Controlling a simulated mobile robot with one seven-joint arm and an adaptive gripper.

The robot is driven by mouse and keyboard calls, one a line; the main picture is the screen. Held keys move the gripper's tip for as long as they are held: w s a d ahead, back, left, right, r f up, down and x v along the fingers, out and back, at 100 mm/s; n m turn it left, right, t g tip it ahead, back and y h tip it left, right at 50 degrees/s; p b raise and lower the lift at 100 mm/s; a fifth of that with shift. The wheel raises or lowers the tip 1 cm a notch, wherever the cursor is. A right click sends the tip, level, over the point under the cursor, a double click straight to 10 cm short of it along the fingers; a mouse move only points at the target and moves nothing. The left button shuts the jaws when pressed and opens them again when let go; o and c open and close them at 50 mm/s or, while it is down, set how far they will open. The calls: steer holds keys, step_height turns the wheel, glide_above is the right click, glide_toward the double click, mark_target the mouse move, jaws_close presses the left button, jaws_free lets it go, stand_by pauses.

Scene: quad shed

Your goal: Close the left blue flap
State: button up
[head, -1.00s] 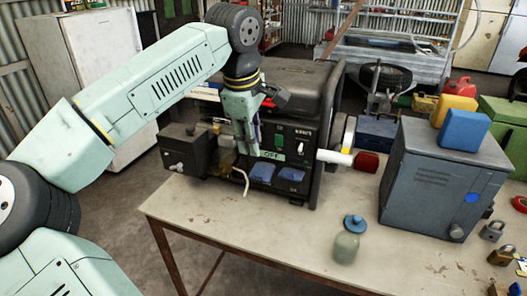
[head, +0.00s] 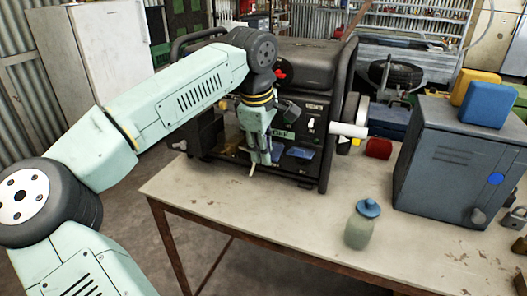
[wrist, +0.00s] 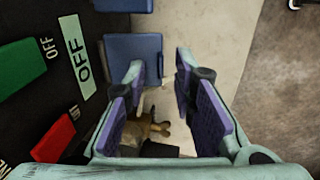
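The left blue flap (wrist: 133,60) is on the lower front panel of the black generator (head: 306,66). In the wrist view it lies just beyond the tip of the left-hand finger and looks swung out from the panel; touching or apart, I cannot tell. In the head view my gripper hides it. The right blue flap (head: 301,153) shows just right of my gripper, and its edge shows at the top of the wrist view (wrist: 130,5). My gripper (head: 263,160) points down in front of the panel. Its fingers (wrist: 160,80) are apart with nothing between them.
A green OFF label (wrist: 76,55) and a red switch (wrist: 53,138) sit on the panel near my fingers. A white cylinder (head: 348,130) sticks out at the generator's right. A jar (head: 359,228) and grey metal box (head: 455,155) stand on the table (head: 235,220). The table's front is mostly clear.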

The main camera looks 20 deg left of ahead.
jaws_close()
stand_by(0.4)
jaws_free()
steer(key=shift+r, duration=0.1)
steer(key=v, duration=1.2)
